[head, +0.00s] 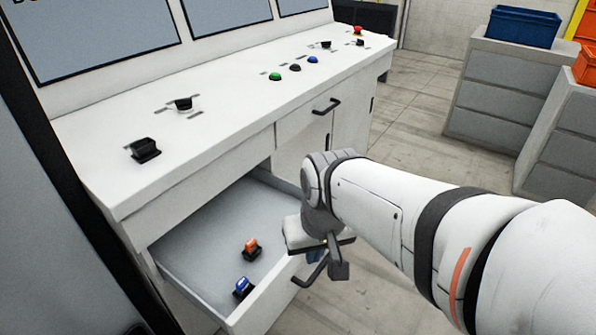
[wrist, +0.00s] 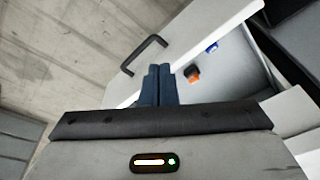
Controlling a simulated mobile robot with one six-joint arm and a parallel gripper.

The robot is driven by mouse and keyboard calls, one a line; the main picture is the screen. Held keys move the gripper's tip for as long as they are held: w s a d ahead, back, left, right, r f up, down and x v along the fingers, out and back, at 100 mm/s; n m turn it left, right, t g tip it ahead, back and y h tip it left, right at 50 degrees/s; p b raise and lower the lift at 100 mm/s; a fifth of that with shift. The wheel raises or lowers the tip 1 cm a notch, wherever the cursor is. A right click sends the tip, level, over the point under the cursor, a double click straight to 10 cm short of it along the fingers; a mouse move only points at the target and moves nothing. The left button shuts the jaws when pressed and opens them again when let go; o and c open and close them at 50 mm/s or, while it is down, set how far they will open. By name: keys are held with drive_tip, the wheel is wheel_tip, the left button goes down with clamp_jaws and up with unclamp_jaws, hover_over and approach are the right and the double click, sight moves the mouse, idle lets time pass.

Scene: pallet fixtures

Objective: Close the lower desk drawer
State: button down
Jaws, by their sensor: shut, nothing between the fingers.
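A desk drawer (head: 205,238) stands pulled out under the white console desk, below a closed front section. An orange object (head: 251,249) and a blue object (head: 242,288) lie inside it. Its black handle (head: 312,270) is on the outer face of the drawer front, and the handle also shows in the wrist view (wrist: 145,55). My gripper (head: 338,268) is at the drawer front, close to the handle. In the wrist view its two dark blue fingers (wrist: 158,70) are together and empty, overlapping the drawer front (wrist: 195,40). I cannot tell whether they touch it.
The desktop (head: 225,115) carries black switches and coloured buttons. Grey drawer cabinets (head: 500,95) with a blue bin (head: 523,26) stand at right. The floor between is clear.

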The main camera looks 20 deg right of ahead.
drive_tip(key=w+d+f+m+y+b, duration=0.45)
drive_tip(key=w+d+f+m, duration=0.45)
drive_tip(key=m, duration=0.6)
drive_tip(key=w+d+f+m+t+y+b, duration=0.1)
drive_tip(key=w+d+f+m+t+b, duration=0.2)
drive_tip(key=d+m, duration=0.4)
drive_tip(key=w+d+f+m+t+b, duration=0.1)
drive_tip(key=d+f+m+t, duration=0.1)
drive_tip(key=d+f+m, duration=0.55)
drive_tip(key=w+a+f+n, duration=0.1)
drive_tip(key=w+a+f, duration=0.3)
drive_tip(key=w, duration=0.4)
drive_tip(key=shift+w+a+b, duration=0.3)
drive_tip(key=shift+a+b, duration=0.15)
drive_tip(key=shift+n, duration=0.25)
